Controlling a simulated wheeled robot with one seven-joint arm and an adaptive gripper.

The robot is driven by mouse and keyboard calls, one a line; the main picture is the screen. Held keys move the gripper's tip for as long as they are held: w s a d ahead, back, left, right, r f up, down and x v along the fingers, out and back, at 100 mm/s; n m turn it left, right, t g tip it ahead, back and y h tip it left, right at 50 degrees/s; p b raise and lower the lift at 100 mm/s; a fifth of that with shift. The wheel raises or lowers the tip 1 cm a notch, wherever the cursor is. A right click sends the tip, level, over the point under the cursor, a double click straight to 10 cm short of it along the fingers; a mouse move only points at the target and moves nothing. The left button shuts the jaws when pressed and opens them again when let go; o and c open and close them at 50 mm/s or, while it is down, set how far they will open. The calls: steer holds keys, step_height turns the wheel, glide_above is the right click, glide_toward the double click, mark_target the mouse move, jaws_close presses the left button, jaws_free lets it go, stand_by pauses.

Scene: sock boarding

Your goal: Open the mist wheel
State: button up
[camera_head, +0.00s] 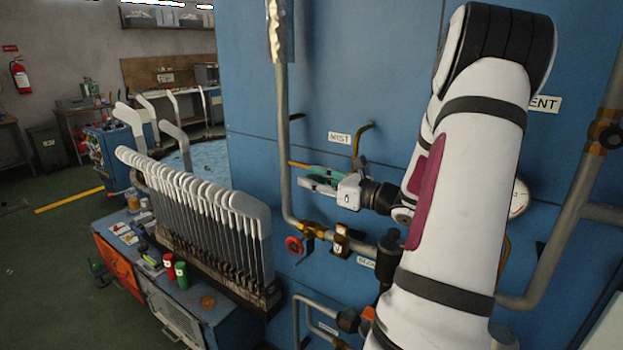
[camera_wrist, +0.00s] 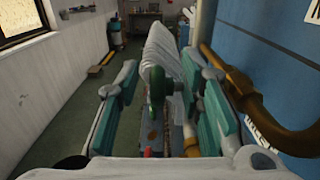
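The white MIST label (camera_head: 339,138) is on the blue cabinet, with a bent brass pipe (camera_head: 361,138) beside it. My gripper (camera_head: 313,179) reaches leftward just below that label, in front of the blue panel. In the wrist view its two teal-padded fingers (camera_wrist: 163,80) stand apart. A dark green round part (camera_wrist: 157,85), seen nearly edge-on, shows between them and looks like the mist wheel. Clear gaps show on both sides of it; I cannot tell its depth from the fingertips. In the head view my gripper hides most of the wheel. The brass pipe (camera_wrist: 243,92) passes close by the right finger.
A red wheel (camera_head: 293,245) sits lower on the grey pipe (camera_head: 283,150). A rack of grey-white sock boards (camera_head: 205,205) stands left of my gripper. A round gauge (camera_head: 519,198) is partly behind my arm. Open floor (camera_head: 55,265) lies far left.

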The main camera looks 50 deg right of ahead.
steer(key=shift+w, duration=0.5)
jaws_close()
